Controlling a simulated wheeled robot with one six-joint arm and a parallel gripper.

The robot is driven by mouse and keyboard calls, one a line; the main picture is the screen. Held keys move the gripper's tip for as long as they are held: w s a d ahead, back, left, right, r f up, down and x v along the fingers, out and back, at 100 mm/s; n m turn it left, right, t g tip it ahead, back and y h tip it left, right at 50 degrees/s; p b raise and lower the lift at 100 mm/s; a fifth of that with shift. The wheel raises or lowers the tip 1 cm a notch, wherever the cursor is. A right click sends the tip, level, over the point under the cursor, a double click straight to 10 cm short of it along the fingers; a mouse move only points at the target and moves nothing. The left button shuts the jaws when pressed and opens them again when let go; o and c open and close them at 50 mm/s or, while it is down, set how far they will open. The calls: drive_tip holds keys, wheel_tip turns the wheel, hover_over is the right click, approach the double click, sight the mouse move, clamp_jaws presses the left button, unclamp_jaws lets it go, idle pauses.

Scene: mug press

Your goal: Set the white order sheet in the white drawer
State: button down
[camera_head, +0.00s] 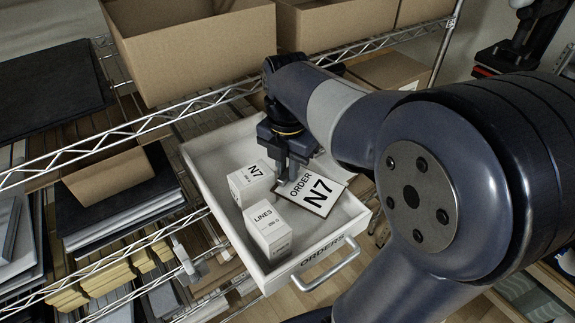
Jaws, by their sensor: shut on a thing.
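The white drawer (203,154) is pulled out from the shelf, and "ORDERS" is printed on its front next to a metal handle. The white order sheet (318,190) is marked "ORDER N7" and is tilted over the right part of the drawer. My gripper (287,176) is above the drawer, with its fingers at the sheet's left edge, shut on the sheet. Part of the sheet is hidden behind my gripper and arm. I cannot tell whether the sheet's lower edge touches the drawer floor.
Two white boxes stand in the drawer: one marked N7 (250,183) and one marked LINES (268,230). Wire shelves hold cardboard boxes (200,50) above and dark stacked sheets (115,200) to the left. The drawer's back left floor is bare.

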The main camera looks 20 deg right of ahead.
drive_tip(key=shift+f+b, duration=0.35)
drive_tip(key=shift+f, duration=0.2)
drive_tip(key=c, duration=1.4)
unclamp_jaws()
wheel_tip(320, 180, up, 13)
drive_tip(key=shift+r, duration=0.1)
